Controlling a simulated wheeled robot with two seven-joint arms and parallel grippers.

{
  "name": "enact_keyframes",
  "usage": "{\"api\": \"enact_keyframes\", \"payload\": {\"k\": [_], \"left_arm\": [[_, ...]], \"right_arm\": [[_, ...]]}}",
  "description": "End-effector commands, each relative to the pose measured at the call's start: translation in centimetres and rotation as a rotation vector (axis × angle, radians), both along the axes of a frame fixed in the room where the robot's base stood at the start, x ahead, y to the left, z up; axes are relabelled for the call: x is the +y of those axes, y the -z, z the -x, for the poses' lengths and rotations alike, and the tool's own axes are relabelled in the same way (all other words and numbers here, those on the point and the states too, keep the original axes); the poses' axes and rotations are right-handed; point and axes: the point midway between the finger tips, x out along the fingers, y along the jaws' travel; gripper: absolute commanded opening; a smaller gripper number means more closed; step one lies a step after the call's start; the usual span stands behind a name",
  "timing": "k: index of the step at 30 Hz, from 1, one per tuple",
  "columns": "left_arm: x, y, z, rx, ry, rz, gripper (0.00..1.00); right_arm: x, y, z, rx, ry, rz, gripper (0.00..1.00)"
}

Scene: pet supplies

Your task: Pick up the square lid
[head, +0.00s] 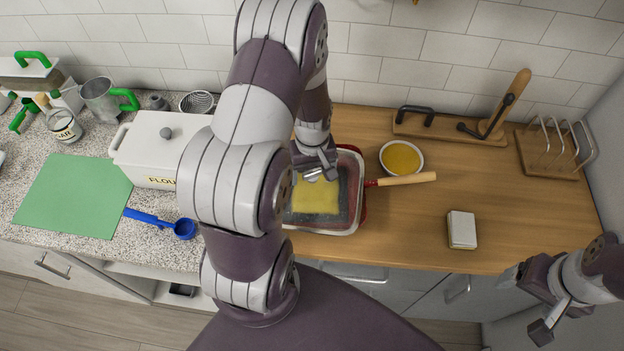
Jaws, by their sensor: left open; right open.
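A squarish shallow dish (352,212) with a pale rim and red edge sits on the wooden counter, yellow inside; I cannot tell whether a clear square lid covers it. My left gripper (316,174) is directly over its far part, open, fingers pointing down; whether it touches anything is unclear. My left arm hides the dish's left side. A small white squarish block (462,229) lies to the right; I cannot tell if it is a lid. A white box marked FLOUR (150,165) has a lid with a grey knob. My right gripper (530,300) is open and empty at the lower right.
A wooden handle (408,180) sticks out right of the dish, near a round bowl of yellow food (401,158). A green mat (72,196) and blue scoop (165,223) lie left. The right-front counter is mostly clear.

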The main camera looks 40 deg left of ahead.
Motion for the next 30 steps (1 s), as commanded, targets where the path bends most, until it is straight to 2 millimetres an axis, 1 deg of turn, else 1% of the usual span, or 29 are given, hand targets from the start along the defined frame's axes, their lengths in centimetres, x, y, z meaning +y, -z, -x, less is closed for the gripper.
{"api": "enact_keyframes", "payload": {"k": [6,7,8,9,11,12,14,15,25,30], "left_arm": [[0.0,0.3,0.0,-0.001,0.0,-0.001,0.84],[0.0,0.3,0.0,-0.001,0.0,-0.001,0.78],[0.0,0.3,0.0,-0.001,0.0,-0.001,0.68],[0.0,0.3,0.0,0.0,0.0,0.0,0.55],[0.0,0.3,0.0,-0.001,0.0,-0.001,0.35],[0.0,0.3,0.0,-0.001,0.0,-0.001,0.22],[0.0,0.3,0.0,-0.001,0.001,-0.001,0.03],[0.0,0.2,0.0,-0.001,0.001,-0.001,0.0],[0.0,0.1,-0.1,-0.002,0.0,-0.001,0.0],[0.1,-1.1,-0.1,-0.005,0.001,-0.001,0.0]], "right_arm": [[0.0,0.0,0.0,0.001,0.0,0.0,0.83],[0.0,0.0,0.0,0.001,0.0,0.0,0.83],[0.0,0.0,0.0,0.001,0.0,0.0,0.83],[0.0,0.0,0.0,0.001,0.0,0.0,0.83],[0.0,0.0,0.0,0.001,0.0,0.0,0.83],[0.0,0.0,0.0,0.001,0.0,0.0,0.83],[0.0,0.0,0.0,0.001,0.0,0.0,0.83],[0.0,0.0,0.0,0.001,0.0,0.0,0.83],[0.0,0.1,0.0,0.0,0.0,0.0,0.83],[0.0,0.6,0.0,0.0,0.0,0.0,0.83]]}}
